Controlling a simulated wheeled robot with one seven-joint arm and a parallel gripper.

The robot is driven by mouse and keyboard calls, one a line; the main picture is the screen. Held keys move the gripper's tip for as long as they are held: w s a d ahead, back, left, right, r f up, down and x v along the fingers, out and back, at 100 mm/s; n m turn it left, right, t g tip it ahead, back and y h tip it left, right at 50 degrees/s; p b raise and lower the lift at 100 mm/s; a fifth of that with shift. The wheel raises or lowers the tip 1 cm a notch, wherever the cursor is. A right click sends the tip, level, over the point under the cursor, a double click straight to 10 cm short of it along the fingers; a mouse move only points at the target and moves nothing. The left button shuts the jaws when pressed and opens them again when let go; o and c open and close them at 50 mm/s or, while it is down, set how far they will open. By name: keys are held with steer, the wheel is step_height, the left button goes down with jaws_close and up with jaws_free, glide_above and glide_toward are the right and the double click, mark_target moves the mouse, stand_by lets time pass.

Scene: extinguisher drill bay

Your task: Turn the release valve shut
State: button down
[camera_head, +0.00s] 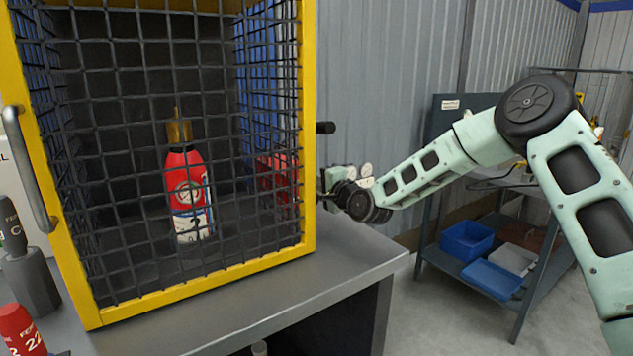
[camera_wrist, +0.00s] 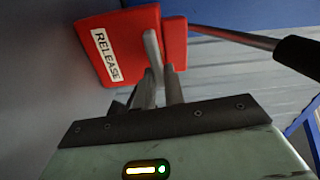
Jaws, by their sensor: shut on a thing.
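The release valve is a red box with a white RELEASE label (camera_wrist: 106,56) in the wrist view. A pale grey handle (camera_wrist: 152,46) stands out from its face. My gripper (camera_wrist: 161,84) is shut on this handle, with the two fingers close together at its lower end. In the head view my gripper (camera_head: 325,186) reaches to the right side of the yellow-framed cage, and the red box (camera_head: 276,181) shows only through the mesh. The handle is hidden there.
The mesh cage (camera_head: 308,90) stands on a grey bench (camera_head: 345,262) and holds a red extinguisher (camera_head: 186,180). A rod with a black grip (camera_wrist: 300,55) juts out beside the valve. A shelf rack with blue bins (camera_head: 467,240) stands at right.

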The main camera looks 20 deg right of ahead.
steer(key=shift+d+f+m, duration=0.1)
steer(key=shift+f+m, duration=0.1)
steer(key=shift+m, duration=0.4)
steer(key=c, duration=1.5)
jaws_free()
steer(key=v, duration=1.7)
steer(key=shift+s+r, duration=0.1)
steer(key=shift+s, duration=0.05)
